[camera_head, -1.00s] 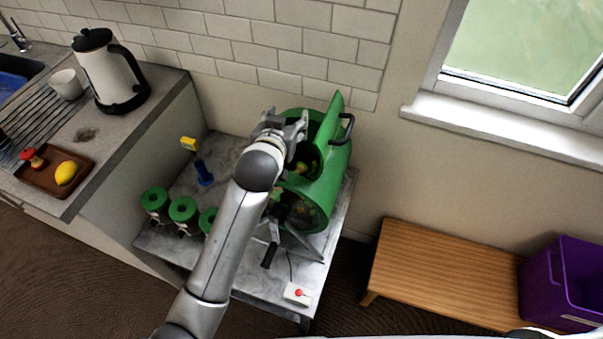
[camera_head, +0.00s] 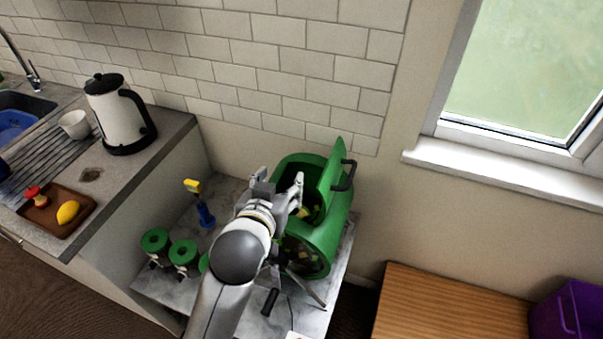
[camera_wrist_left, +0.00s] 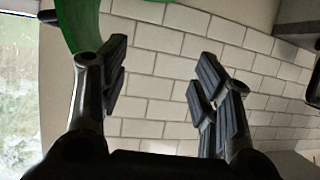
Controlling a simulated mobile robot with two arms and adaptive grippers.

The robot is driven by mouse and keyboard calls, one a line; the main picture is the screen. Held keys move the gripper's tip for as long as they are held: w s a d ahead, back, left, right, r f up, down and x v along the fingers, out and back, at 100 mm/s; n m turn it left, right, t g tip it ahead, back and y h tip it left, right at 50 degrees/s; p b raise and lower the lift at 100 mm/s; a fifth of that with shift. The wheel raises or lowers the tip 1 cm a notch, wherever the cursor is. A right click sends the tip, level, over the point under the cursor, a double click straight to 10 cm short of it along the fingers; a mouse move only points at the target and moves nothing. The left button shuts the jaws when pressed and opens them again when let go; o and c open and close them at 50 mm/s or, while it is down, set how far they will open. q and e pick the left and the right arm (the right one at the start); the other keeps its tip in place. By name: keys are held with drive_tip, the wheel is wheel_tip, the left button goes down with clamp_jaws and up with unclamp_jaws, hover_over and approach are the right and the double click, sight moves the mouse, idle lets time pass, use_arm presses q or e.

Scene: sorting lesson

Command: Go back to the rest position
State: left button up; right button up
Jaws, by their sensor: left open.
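My left gripper (camera_head: 276,190) is at the end of the grey arm in the head view, beside and above the opening of a green drum (camera_head: 318,238) with a raised lid. In the left wrist view my left gripper (camera_wrist_left: 157,88) has its two fingers well apart, with only wall tiles between them. Nothing is held. A green edge (camera_wrist_left: 82,22), likely the drum's lid, shows at the upper left there. My right gripper does not show.
The drum stands on a marble-topped table (camera_head: 170,289) with green-topped cylinders (camera_head: 184,253) and a blue-yellow tool (camera_head: 204,213). A counter at left holds a kettle (camera_head: 119,115), a cup (camera_head: 74,124) and a brown tray (camera_head: 41,221). A wooden bench (camera_head: 450,305) and purple crate (camera_head: 571,315) are at right.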

use_arm(q)
drive_tip(key=shift+a+f, duration=0.1)
drive_tip(key=s+a+f+g+y, duration=0.1)
drive_tip(key=s+a+f+g, duration=0.2)
drive_tip(key=s+a+f, duration=0.45)
drive_tip(key=s+a+f+g+y, duration=0.1)
drive_tip(key=s+a+f+g, duration=0.35)
drive_tip(key=s, duration=0.55)
drive_tip(key=s+a+f+g+y, duration=0.1)
drive_tip(key=s+a+f+g, duration=0.1)
drive_tip(key=s+a+f, duration=0.5)
wheel_tip(320, 180, down, 27)
drive_tip(key=s+d+g+b, duration=0.1)
drive_tip(key=s+g+b, duration=0.1)
drive_tip(key=s+a+f+b, duration=0.1)
drive_tip(key=s+a+f, duration=0.1)
drive_tip(key=s+f, duration=1.5)
drive_tip(key=shift+a+g, duration=0.3)
drive_tip(key=shift+g, duration=0.05)
